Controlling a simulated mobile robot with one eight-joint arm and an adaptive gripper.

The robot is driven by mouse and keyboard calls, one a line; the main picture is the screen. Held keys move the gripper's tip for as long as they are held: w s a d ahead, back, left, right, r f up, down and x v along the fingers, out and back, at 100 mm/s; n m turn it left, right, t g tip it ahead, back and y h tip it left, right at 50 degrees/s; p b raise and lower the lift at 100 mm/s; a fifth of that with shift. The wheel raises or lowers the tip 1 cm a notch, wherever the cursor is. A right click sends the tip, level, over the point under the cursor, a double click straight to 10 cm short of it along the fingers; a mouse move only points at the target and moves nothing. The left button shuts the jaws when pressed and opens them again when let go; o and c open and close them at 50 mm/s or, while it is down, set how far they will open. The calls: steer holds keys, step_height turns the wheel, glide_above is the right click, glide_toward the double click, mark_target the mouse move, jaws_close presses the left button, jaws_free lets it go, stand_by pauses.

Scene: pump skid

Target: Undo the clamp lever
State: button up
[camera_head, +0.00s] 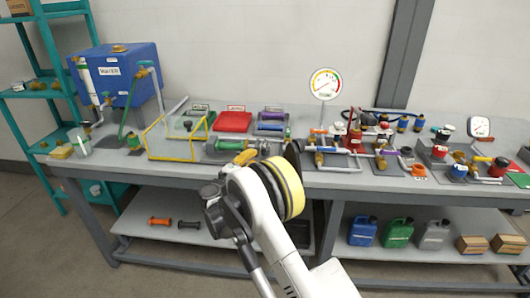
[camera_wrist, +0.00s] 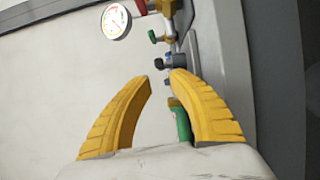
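My gripper (camera_head: 246,157) shows yellow fingers at the front middle of the bench, beside a grey pump-like unit (camera_head: 224,146). In the wrist view my gripper (camera_wrist: 160,78) has its two yellow fingers spread apart, with bare pale surface between them. A green bar (camera_wrist: 183,123) lies beside the right finger, partly hidden by it; I cannot tell whether they touch. Grey and blue fittings (camera_wrist: 177,62) stand just beyond the right fingertip. I cannot tell for certain which part is the clamp lever.
A blue water tank (camera_head: 118,82) stands at the left, with a yellow frame (camera_head: 170,140) nearer. A pressure gauge (camera_head: 324,84) rises behind the bench; it also shows in the wrist view (camera_wrist: 116,21). Pipes and valves crowd the right side. Canisters (camera_head: 397,233) stand on the lower shelf.

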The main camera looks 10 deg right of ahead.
mark_target(264, 146)
steer(key=b+x, duration=0.2)
steer(key=x, duration=0.5)
steer(key=shift+w+d+f, duration=0.1)
steer(key=shift+w+d, duration=0.1)
steer(key=shift+d, duration=0.05)
steer(key=shift+w+d, duration=0.25)
steer(key=shift+w, duration=0.1)
steer(key=shift+c, duration=0.4)
jaws_close()
